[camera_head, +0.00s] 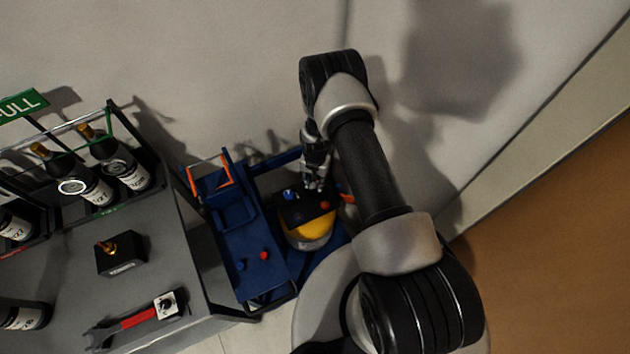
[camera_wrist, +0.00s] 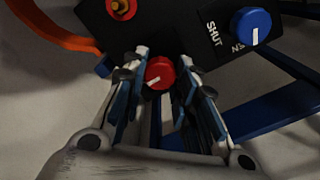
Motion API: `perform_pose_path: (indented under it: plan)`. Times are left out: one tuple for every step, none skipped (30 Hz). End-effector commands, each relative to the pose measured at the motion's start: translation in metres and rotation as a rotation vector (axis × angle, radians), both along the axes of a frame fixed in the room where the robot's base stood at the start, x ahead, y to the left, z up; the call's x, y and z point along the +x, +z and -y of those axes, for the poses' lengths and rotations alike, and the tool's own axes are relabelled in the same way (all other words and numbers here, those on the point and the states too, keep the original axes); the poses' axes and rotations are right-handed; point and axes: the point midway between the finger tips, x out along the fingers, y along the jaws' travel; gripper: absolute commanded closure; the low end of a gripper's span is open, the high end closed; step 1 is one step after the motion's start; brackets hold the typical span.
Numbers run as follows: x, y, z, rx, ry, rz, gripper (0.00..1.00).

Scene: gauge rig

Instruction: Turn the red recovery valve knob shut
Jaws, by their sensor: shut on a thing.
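The red knob (camera_wrist: 160,72) sits on the edge of a black panel (camera_wrist: 160,35) in the wrist view, between my fingertips. Its white mark points to the lower left. My gripper (camera_wrist: 161,78) is shut on the red knob, one finger at each side. Any lettering beside this knob is hidden. In the head view my gripper (camera_head: 316,184) reaches down to the black block (camera_head: 303,208) on top of a yellow tank (camera_head: 308,232). A small red-orange round part shows there too, but I cannot tell if it is the same knob.
A blue knob (camera_wrist: 251,27) with SHUT lettering is close by to the right. A red and brass fitting (camera_wrist: 121,8) and an orange hose (camera_wrist: 55,28) lie to the left. A blue cart (camera_head: 243,243) and a grey bench (camera_head: 70,270) with bottles stand left of the tank.

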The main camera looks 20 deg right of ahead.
Motion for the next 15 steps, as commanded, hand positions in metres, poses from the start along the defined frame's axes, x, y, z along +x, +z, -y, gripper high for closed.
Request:
perform_pose_path:
  plan:
    - [0.0003,-0.0004,0.0001,-0.001,-0.009,0.001,0.97]
    - [0.0003,-0.0003,0.0002,-0.001,-0.014,0.001,0.97]
    - [0.0003,-0.0002,0.0002,-0.001,-0.019,0.001,0.97]
    - [0.0003,-0.0001,0.0002,-0.001,-0.023,0.001,0.97]
    - [0.0003,-0.0001,0.0001,-0.001,-0.026,0.001,0.97]
    - [0.0003,0.0000,0.0001,0.000,-0.028,0.001,0.97]
    - [0.0003,0.0000,0.0002,0.000,-0.029,0.001,0.97]
    - [0.0003,0.0001,0.0002,-0.001,-0.030,0.001,0.97]
    - [0.0003,0.0001,0.0002,-0.001,-0.031,0.001,0.97]
    - [0.0003,0.0001,0.0002,0.000,-0.031,0.001,0.97]
    - [0.0003,0.0001,0.0002,0.000,-0.031,0.001,0.97]
    - [0.0003,0.0001,0.0002,0.000,-0.031,0.001,0.97]
    - [0.0003,0.0001,0.0002,0.000,-0.031,0.001,0.97]
    - [0.0003,0.0002,0.0002,0.000,-0.031,0.001,0.97]
    - [0.0003,0.0001,0.0002,0.000,-0.030,0.001,0.97]
